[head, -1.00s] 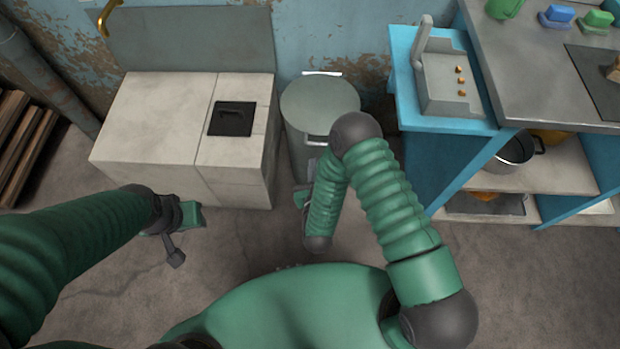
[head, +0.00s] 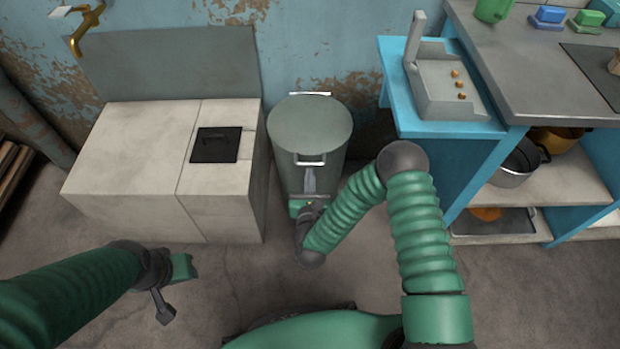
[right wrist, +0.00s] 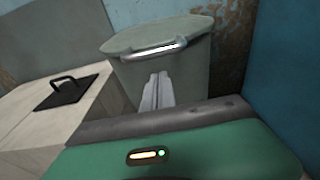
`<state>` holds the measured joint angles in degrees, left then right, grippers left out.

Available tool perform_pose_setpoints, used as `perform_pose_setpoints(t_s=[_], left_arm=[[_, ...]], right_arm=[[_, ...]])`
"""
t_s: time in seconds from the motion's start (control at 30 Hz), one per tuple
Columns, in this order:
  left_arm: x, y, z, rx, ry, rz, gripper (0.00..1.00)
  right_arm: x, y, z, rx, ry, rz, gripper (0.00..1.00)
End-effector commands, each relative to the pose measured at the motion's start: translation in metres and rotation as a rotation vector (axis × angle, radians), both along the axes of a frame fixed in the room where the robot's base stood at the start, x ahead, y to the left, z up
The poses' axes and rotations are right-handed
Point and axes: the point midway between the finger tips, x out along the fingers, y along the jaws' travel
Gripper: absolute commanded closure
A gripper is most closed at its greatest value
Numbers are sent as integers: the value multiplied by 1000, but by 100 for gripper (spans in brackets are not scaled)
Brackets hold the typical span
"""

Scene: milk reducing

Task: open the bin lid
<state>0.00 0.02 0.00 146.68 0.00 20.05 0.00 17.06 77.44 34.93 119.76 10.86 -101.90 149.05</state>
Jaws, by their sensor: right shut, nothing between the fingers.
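The grey-green bin (head: 311,135) stands on the floor against the wall, and its round lid (head: 310,122) is down. A light metal handle (head: 310,160) sits at the lid's front edge; it also shows in the right wrist view (right wrist: 155,51). My right gripper (head: 309,182) is in front of the bin, below the handle, with its fingers pointing toward it. The fingers (right wrist: 157,92) are together and empty, apart from the handle as seen in the right wrist view. My left gripper (head: 180,283) is low at the left, away from the bin; its finger gap is unclear.
A pale stone counter (head: 125,150) with a black handled hatch (head: 215,145) stands close left of the bin. A blue-framed shelf unit (head: 440,160) with pots stands close to the right. Bare floor lies in front.

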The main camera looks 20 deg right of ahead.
Motion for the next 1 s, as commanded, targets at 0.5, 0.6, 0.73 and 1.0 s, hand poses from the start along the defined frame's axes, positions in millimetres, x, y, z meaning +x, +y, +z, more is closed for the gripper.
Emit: perform_pose_setpoints(t_s=[0.5, 0.6, 0.73, 1.0], left_arm=[[0, 0, -3, 0, 0, 0, 64], [0, 0, 0, 0, 0, 0, 64], [0, 0, 13, 0, 0, 0, 64], [0, 0, 81, 0, 0, 0, 64]], right_arm=[[-5, 1, 21, 0, 1, -2, 100], [-5, 0, 24, 2, 8, -2, 100], [-4, 0, 34, 13, 39, -3, 100], [-3, -1, 82, 73, 241, -6, 100]])
